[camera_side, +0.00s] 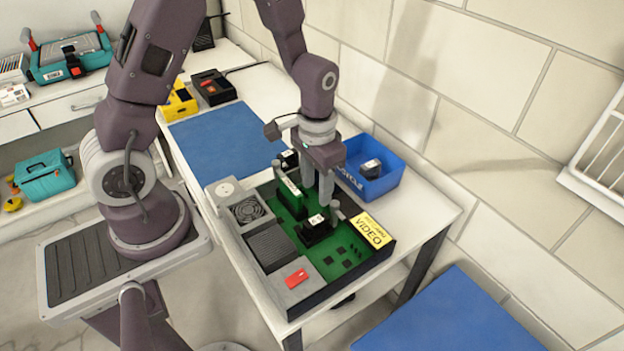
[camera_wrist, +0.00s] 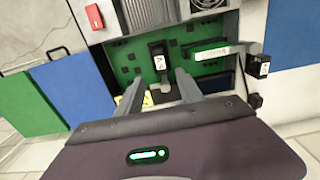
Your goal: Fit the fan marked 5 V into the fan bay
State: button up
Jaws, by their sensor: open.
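The fan marked 5 V is a small black block with a white label (camera_side: 314,232). It stands on the green board inside the open case (camera_side: 376,252). In the wrist view the 5 V fan (camera_wrist: 158,66) is ahead of my fingertips, on the green board. My gripper (camera_side: 324,200) is open, pointing down just above the fan, with no contact visible. Its two fingers (camera_wrist: 160,80) lie on either side of the fan's line in the wrist view. The fan bay is not clearly distinguishable; I cannot tell whether the fan is fully seated in it.
An upright green card (camera_side: 292,200) and a yellow VIDEO block (camera_side: 371,231) flank the fan. The blue mat (camera_side: 225,142) is clear.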

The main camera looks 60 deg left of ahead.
jog(key=s+d+r+t, duration=0.1)
jog(key=s+r+t, duration=0.15)
jog(key=r, duration=0.65)
jog(key=s+d+r+t, duration=0.1)
jog(key=s+r, duration=0.2)
jog(key=r, duration=0.5)
jog(key=s+r+t, duration=0.2)
jog(key=s+r, duration=0.4)
jog(key=s, duration=0.4)
jog(key=shift+s, duration=0.2)
jog(key=shift+r, duration=0.1)
jog(key=shift+c, duration=0.2)
